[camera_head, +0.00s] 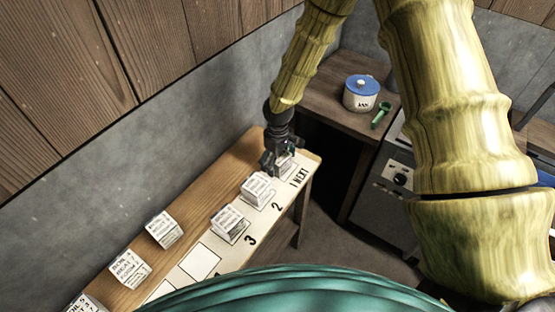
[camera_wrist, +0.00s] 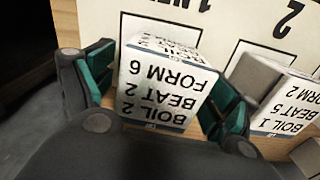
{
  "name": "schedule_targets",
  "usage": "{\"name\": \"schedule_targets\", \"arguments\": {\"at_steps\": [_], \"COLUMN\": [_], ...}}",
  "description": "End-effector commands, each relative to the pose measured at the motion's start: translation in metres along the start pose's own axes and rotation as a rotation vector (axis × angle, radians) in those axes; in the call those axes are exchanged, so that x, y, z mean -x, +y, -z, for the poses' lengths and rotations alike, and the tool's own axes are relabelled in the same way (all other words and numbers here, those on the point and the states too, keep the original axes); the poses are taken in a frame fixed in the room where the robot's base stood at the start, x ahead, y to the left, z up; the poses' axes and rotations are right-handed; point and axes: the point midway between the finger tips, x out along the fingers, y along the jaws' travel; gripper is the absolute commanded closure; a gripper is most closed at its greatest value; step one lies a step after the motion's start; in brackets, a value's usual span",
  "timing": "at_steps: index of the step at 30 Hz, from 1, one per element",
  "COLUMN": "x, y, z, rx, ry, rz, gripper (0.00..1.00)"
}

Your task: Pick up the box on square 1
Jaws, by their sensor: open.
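The white box on square 1 (camera_wrist: 165,82) has printed lines reading BOIL 2, BEAT 2, FORM 6, upside down in the wrist view. It stands in front of the "1 NEXT" label, its base partly hidden. My gripper (camera_wrist: 158,92) is open, with one green-padded finger on each side of the box. I cannot tell whether the pads touch it. In the head view my gripper (camera_head: 279,157) is at the far end of the table, over square 1, and mostly hides the box.
A similar box (camera_wrist: 283,100) stands close beside my right finger on square 2. Another box (camera_head: 230,225) is on square 3. Several boxes, including one (camera_head: 164,230), stand along the wall side of the table (camera_head: 200,190).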

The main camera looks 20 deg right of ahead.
Motion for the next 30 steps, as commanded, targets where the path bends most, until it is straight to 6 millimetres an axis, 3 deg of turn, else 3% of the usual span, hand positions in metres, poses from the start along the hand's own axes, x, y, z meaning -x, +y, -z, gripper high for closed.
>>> {"name": "schedule_targets", "arguments": {"at_steps": [13,14,22,30], "x": [-0.0127,-0.0126,-0.0125,-0.0120], "y": [-0.0001,-0.0001,-0.0002,-0.0001], "z": [-0.0007,-0.0007,-0.0006,-0.0004], "rx": [0.000,0.000,0.000,0.000], "ry": [-0.001,-0.001,-0.001,0.000], "rz": [0.000,0.000,0.000,0.000], "gripper": [0.12,0.14,0.64,0.66]}}
